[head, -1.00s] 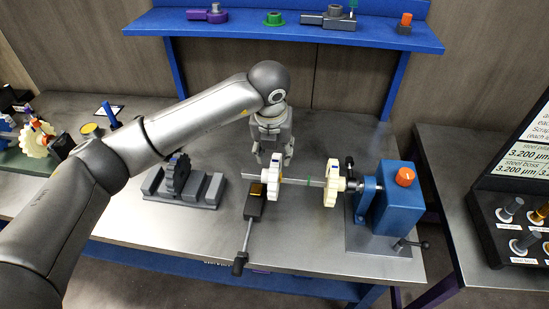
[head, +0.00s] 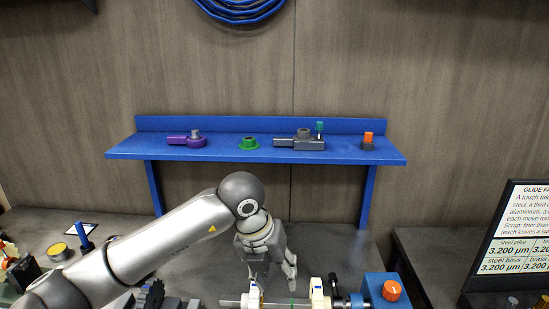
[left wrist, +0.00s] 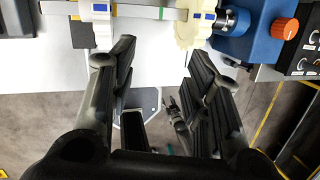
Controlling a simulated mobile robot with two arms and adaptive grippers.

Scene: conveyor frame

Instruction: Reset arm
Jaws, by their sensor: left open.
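My left arm comes in from the left in the head view. Its gripper (head: 272,276) hangs over the metal table, behind the shaft with the cream gears. In the left wrist view the left gripper (left wrist: 160,62) is open, its dark fingers spread wide with nothing between them. The shaft (left wrist: 150,13) with a white wheel (left wrist: 103,25) and a cream gear (left wrist: 190,28) lies beyond the fingertips, apart from them. My right gripper is not in view.
A blue shelf (head: 230,153) on the wall carries a purple part (head: 186,139), a green part (head: 249,143), a grey part (head: 300,141) and an orange-topped part (head: 368,138). A blue unit with an orange knob (head: 391,290) stands right of the gears. A sign (head: 515,240) stands far right.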

